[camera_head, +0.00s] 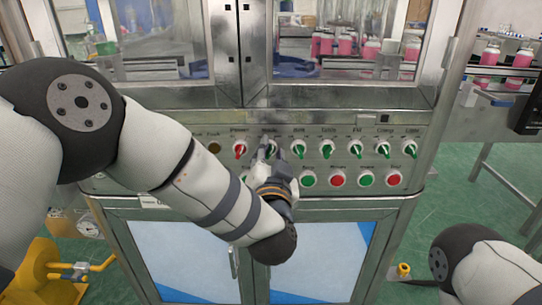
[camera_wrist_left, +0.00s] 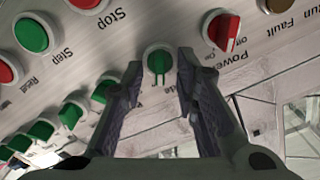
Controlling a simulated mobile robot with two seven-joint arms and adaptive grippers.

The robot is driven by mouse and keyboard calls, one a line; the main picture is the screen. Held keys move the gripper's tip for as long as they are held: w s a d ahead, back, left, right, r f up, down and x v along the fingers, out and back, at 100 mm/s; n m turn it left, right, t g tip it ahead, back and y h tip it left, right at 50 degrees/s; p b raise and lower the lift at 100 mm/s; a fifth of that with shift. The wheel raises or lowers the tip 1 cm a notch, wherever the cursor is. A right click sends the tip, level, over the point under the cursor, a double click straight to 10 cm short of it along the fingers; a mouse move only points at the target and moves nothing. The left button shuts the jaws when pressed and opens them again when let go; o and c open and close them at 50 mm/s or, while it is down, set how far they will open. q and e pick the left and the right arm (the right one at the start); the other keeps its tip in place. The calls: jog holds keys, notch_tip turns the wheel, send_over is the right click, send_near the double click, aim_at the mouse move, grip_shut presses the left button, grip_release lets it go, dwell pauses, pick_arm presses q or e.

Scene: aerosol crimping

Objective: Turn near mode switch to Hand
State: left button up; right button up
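The mode switch is a green knob (camera_head: 271,148) on the steel panel, to the right of the red Power switch (camera_head: 240,150). In the left wrist view the mode switch (camera_wrist_left: 158,64) sits between my left fingertips, with its label partly covered by a finger. My left gripper (camera_head: 268,153) points at the panel in front of it. In the wrist view the left gripper (camera_wrist_left: 160,68) is open, one finger on each side of the knob; contact cannot be told. My right arm shows at the lower right, its gripper out of view.
More green switches (camera_head: 327,149) continue the row to the right. Below is a row of push buttons, including a red one (camera_head: 394,178) at the right end. Blue-and-white cabinet doors (camera_head: 330,262) are underneath. A yellow device (camera_head: 50,270) stands at the lower left.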

pick_arm(q)
jog(key=shift+w, duration=0.1)
grip_shut()
jog(key=shift+r+n, duration=0.1)
jog(key=shift+n, duration=0.2)
pick_arm(e)
jog(key=shift+w+r, duration=0.1)
jog(key=shift+r, duration=0.05)
pick_arm(q)
jog(key=shift+a+r+n+p, duration=0.15)
jog(key=shift+n+p, duration=0.4)
jog(key=shift+n, duration=0.35)
jog(key=n, duration=0.2)
jog(key=shift+n+p, duration=0.4)
jog(key=n, duration=0.3)
jog(key=shift+a+p, duration=0.1)
jog(key=shift+p, duration=0.25)
jog(key=shift+a+f+n, duration=0.1)
jog(key=shift+f+n, duration=0.1)
jog(key=shift+n, duration=1.5)
pick_arm(e)
jog(key=shift+t, duration=0.6)
jog(key=shift+w+r, duration=1.4)
jog(key=shift+r, duration=0.15)
pick_arm(q)
jog(key=shift+n, duration=0.3)
